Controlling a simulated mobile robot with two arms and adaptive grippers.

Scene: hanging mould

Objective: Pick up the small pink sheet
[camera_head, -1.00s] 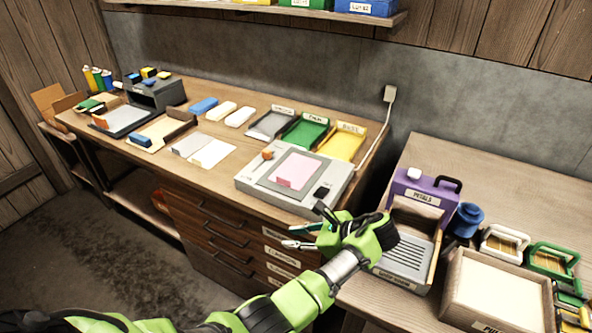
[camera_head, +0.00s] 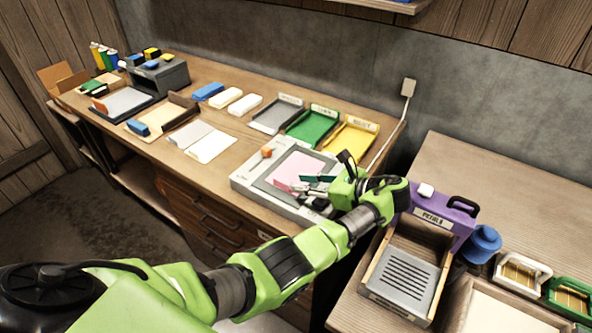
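The small pink sheet (camera_head: 289,171) lies on the dark grey pad of the white-framed board (camera_head: 248,183), near the front edge of the wooden bench. My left gripper (camera_head: 312,185) is over the right part of that board, with its fingertips at the right side of the pink sheet. The fingers look spread apart, and I see nothing between them. Part of the sheet's right side is hidden by the fingers. I cannot tell whether the fingers touch it. My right gripper is out of view.
Grey, green (camera_head: 312,127) and yellow (camera_head: 350,137) trays stand behind the board. White sheets (camera_head: 210,146) lie left of the board.

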